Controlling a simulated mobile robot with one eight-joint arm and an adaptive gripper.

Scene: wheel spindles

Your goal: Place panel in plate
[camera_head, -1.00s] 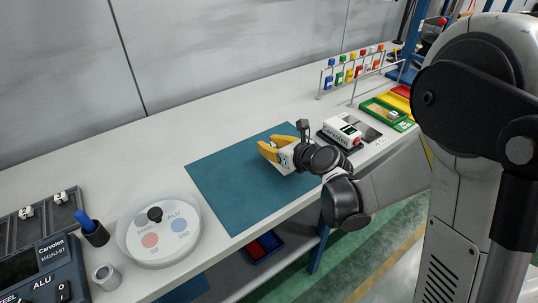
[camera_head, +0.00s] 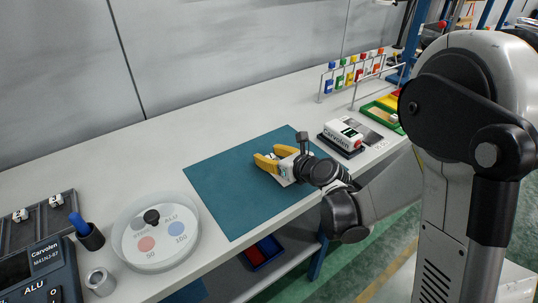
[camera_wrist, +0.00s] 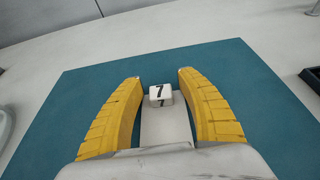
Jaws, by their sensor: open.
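My gripper (camera_head: 272,160) is open over the blue-green mat (camera_head: 225,195), its yellow fingers pointing left. In the wrist view my gripper (camera_wrist: 159,78) has a white piece (camera_wrist: 163,126) with a small white cube (camera_wrist: 160,95) marked 7 between its fingers. Gaps show on both sides, so it is not gripped. The near end of the piece is hidden by the gripper body. I cannot tell for sure whether this piece is the panel. A round pale dish (camera_head: 184,254) with a black knob and coloured circles stands left of the mat; which thing is the plate is unclear.
A dark tray (camera_head: 40,238) with white numbered cubes, a pen cup (camera_head: 92,238), a metal cup (camera_head: 100,282) and a labelled box (camera_head: 40,272) stand at left. A white device (camera_head: 343,133) and a rack of coloured blocks (camera_head: 352,72) stand at right. The back of the table is clear.

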